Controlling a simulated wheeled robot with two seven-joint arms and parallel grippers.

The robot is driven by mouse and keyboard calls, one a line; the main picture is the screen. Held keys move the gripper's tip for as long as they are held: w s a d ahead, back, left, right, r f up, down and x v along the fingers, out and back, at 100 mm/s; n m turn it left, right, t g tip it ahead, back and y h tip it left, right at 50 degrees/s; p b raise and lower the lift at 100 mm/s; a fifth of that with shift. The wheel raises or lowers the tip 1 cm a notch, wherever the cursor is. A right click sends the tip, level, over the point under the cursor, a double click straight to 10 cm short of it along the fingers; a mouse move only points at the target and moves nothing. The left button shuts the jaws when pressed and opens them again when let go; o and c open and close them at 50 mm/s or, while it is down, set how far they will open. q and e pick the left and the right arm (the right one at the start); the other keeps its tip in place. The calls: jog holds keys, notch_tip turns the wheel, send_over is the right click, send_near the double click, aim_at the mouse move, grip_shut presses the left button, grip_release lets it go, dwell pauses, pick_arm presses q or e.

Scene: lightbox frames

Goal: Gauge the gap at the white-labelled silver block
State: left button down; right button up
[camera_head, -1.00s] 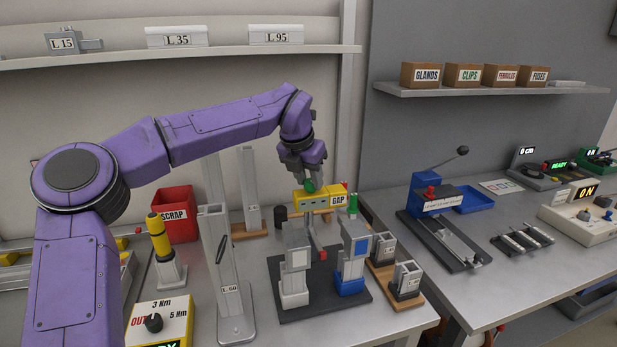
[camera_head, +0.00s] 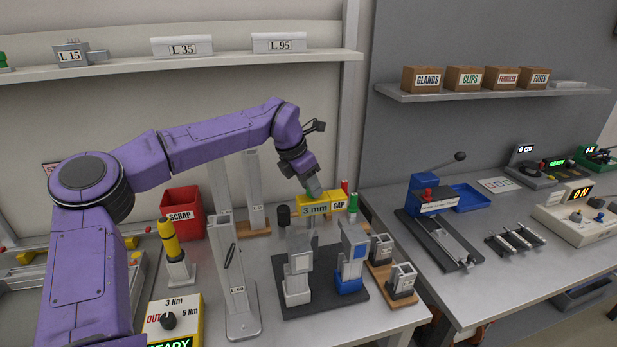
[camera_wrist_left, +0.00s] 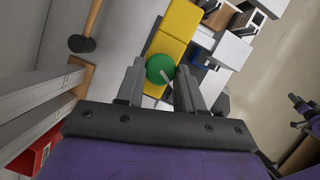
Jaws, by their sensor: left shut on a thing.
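The silver block with the white label (camera_head: 298,266) stands upright at the left of a dark base plate (camera_head: 322,296). A similar block with a blue label (camera_head: 351,258) stands to its right. My left gripper (camera_head: 315,190) is shut on the yellow gap gauge (camera_head: 326,206), marked "3 mm" and "GAP", and holds it above and behind the two blocks. In the left wrist view, the fingers (camera_wrist_left: 160,78) close around the gauge's green knob (camera_wrist_left: 160,68), with the yellow body (camera_wrist_left: 175,32) beyond. The lower part of the gauge is partly hidden.
A tall silver stand (camera_head: 234,280) is close left of the base plate. Small silver blocks (camera_head: 402,280) stand on a wooden board at its right. A red scrap bin (camera_head: 183,212), a yellow-handled tool (camera_head: 170,240) and a torque box (camera_head: 172,322) are further left.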

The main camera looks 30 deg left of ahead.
pick_arm(q)
jog(key=shift+f, duration=0.1)
dwell(0.4)
jog(key=c, duration=0.8)
grip_release()
jog(key=shift+d, duration=0.1)
jog(key=shift+o, duration=0.4)
jog(key=shift+w+d+f, duration=0.1)
jog(key=shift+w+f, duration=0.05)
jog(key=shift+w, duration=0.2)
jog(key=shift+s+r, duration=0.15)
jog(key=shift+r, duration=0.05)
jog(key=b+v, duration=0.1)
jog(key=v, duration=0.9)
jog(key=shift+b, duration=0.4)
jog(key=shift+r, duration=0.1)
